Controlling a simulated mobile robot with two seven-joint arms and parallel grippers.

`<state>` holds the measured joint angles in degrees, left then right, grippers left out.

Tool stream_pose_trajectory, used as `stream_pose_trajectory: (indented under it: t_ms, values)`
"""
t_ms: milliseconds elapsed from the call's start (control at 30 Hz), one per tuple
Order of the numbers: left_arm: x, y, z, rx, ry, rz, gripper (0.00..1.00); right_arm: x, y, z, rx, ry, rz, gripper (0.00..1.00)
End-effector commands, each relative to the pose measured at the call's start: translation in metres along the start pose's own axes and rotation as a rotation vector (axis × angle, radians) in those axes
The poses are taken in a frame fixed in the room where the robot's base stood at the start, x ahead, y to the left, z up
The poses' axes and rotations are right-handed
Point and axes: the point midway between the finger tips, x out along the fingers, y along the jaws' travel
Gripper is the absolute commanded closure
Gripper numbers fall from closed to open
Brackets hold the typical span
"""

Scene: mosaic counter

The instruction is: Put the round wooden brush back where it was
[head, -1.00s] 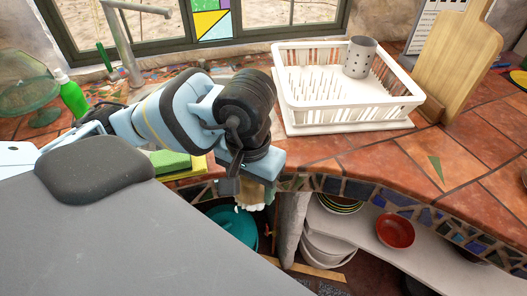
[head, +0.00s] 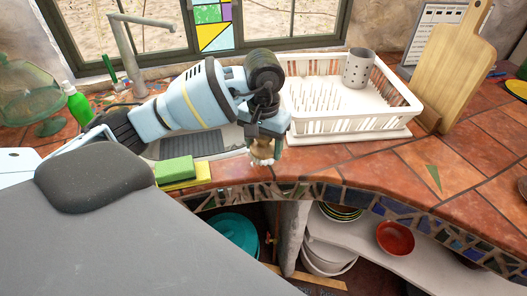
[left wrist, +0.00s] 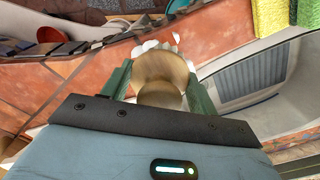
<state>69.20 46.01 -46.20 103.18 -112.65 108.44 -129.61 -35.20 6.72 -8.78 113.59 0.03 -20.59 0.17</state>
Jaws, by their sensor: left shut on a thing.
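The round wooden brush (head: 263,148) has a tan wooden top and pale bristles. My left gripper (head: 268,132) is shut on it and holds it bristles down over the counter's front edge, just left of the dish rack. In the left wrist view the brush (left wrist: 160,75) sits between the two green fingers of the left gripper (left wrist: 160,88), its white bristles at the far end. Whether the bristles touch the counter I cannot tell. My right gripper is not in view.
A white dish rack (head: 345,125) with a metal cutlery cup (head: 357,68) stands right of the gripper. Green and yellow sponges (head: 178,170) lie left, by the sink (head: 190,146). A cutting board (head: 452,70) leans farther right. Tiled counter (head: 350,158) before the rack is bare.

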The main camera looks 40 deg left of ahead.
Motion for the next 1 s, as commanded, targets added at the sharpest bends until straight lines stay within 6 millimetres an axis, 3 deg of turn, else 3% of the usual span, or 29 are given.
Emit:
stream_pose_trajectory:
  t_ms: [200, 433, 867, 900, 1000]
  values:
    - [0.0, -0.004, -0.009, -0.003, 0.001, 0.0, 0.68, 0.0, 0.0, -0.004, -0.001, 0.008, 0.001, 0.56]
    - [0.032, -0.003, -0.007, 0.0, 0.0, 0.001, 0.68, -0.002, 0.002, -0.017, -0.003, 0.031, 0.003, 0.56]
    - [0.041, -0.003, -0.007, 0.0, -0.001, -0.001, 0.68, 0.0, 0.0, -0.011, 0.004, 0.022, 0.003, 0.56]
    - [0.04, -0.003, -0.007, 0.0, -0.001, 0.0, 0.37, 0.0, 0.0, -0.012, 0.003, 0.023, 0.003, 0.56]
    - [0.04, -0.003, -0.007, 0.0, 0.0, 0.0, 0.24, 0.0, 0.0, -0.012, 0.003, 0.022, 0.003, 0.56]
